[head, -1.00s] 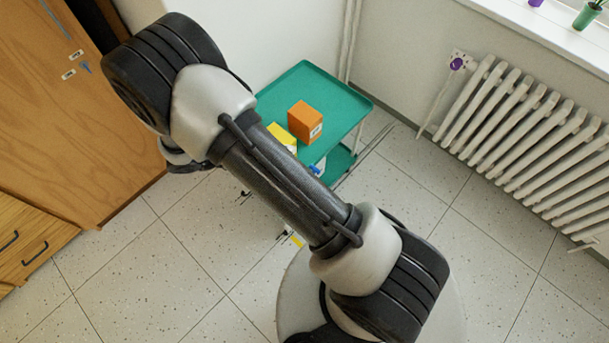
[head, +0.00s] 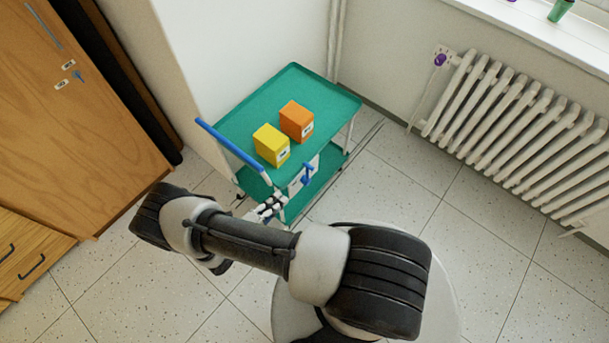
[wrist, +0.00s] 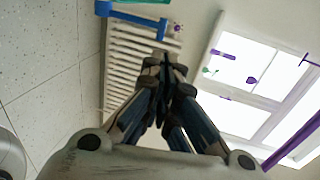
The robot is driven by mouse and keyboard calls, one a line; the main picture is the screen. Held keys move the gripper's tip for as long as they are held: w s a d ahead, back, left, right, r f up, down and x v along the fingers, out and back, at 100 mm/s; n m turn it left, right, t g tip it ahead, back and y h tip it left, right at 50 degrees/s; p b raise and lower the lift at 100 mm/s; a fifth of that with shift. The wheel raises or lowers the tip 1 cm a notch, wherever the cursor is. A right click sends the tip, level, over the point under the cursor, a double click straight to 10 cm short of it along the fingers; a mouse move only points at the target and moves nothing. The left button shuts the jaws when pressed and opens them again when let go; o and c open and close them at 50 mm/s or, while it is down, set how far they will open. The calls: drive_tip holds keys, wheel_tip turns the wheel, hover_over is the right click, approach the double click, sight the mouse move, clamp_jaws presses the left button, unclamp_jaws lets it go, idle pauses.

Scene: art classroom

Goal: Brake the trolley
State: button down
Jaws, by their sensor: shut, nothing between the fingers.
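The trolley (head: 235,120) has a teal top tray and a lower teal shelf, and stands against the white wall. A blue push handle (head: 233,151) runs along its near left end. A blue lever (head: 308,173) sits on a white plate (head: 297,184) at the near side, below the top tray. My gripper (head: 279,200) is shut and empty, in front of the trolley's near corner, left of and below the lever in the picture. In the wrist view, the shut fingers (wrist: 165,64) point towards a blue part (wrist: 135,17), apart from it; I cannot tell if it is lever or handle.
A yellow box (head: 271,145) and an orange box (head: 297,121) stand on the top tray. A white radiator (head: 515,130) is on the right wall. A wooden cabinet (head: 90,130) is at left. The tiled floor (head: 410,180) between trolley and radiator is clear.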

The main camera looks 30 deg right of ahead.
drive_tip(key=b, duration=0.2)
approach(312, 168)
drive_tip(key=x, duration=0.6)
drive_tip(key=shift+d+f, duration=0.2)
drive_tip(key=shift+f, duration=0.15)
drive_tip(key=shift+r, duration=0.1)
drive_tip(key=shift+w+d+r+y+p, duration=0.3)
drive_tip(key=shift+d+y+p, duration=0.2)
drive_tip(key=shift+d+p, duration=0.25)
drive_tip(key=shift+d+f+g, duration=0.1)
drive_tip(key=shift+f+g, duration=0.05)
drive_tip(key=shift+g, duration=0.15)
